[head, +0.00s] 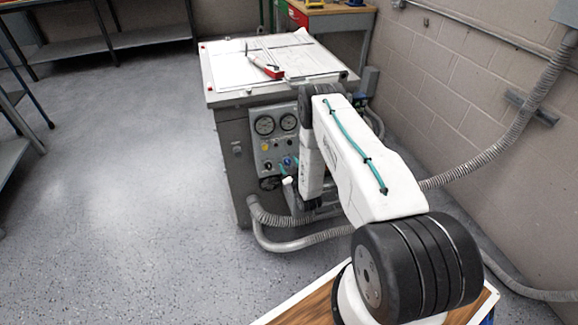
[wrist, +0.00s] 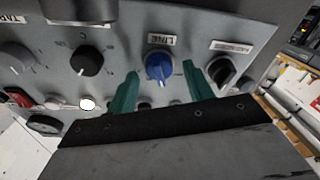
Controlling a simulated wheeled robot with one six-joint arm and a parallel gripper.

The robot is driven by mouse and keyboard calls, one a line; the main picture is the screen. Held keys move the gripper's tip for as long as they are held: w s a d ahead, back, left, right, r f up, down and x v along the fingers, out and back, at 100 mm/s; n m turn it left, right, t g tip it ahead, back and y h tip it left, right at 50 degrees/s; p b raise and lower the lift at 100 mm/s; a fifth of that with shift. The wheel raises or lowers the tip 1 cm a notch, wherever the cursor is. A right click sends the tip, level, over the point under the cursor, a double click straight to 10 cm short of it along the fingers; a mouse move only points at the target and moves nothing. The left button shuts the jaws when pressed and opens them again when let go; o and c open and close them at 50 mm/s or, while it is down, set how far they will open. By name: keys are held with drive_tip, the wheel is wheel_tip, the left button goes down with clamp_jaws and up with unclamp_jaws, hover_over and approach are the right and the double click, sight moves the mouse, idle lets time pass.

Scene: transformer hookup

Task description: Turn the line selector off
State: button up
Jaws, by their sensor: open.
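The line selector (wrist: 158,66) is a blue rotary knob with a pointer ridge, on a grey panel beneath a LINE label (wrist: 163,41) in the wrist view. My gripper (wrist: 160,72) is open. One green finger is left of the knob and one is right of it, with gaps visible on both sides. I cannot tell how deep the fingertips reach around the knob. In the head view, the control panel (head: 266,147) is on the front of a grey cabinet, and my arm hides part of it.
A black knob (wrist: 90,61) is left of the selector and another black knob (wrist: 224,71) is close to the right finger. A lit white button (wrist: 87,104) and a red switch (wrist: 19,97) are lower left. Flexible conduit (head: 290,219) runs beside the cabinet.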

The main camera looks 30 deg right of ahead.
drive_tip(key=c, duration=1)
drive_tip(key=shift+o, duration=0.2)
drive_tip(key=shift+n, duration=0.4)
drive_tip(key=n+y, duration=0.1)
drive_tip(key=n, duration=0.2)
drive_tip(key=shift+n, duration=0.4)
drive_tip(key=shift+n+g+y, duration=0.3)
drive_tip(key=shift+n+y, duration=0.2)
drive_tip(key=shift+n, duration=1.6)
drive_tip(key=o, duration=1)
drive_tip(key=shift+c, duration=0.2)
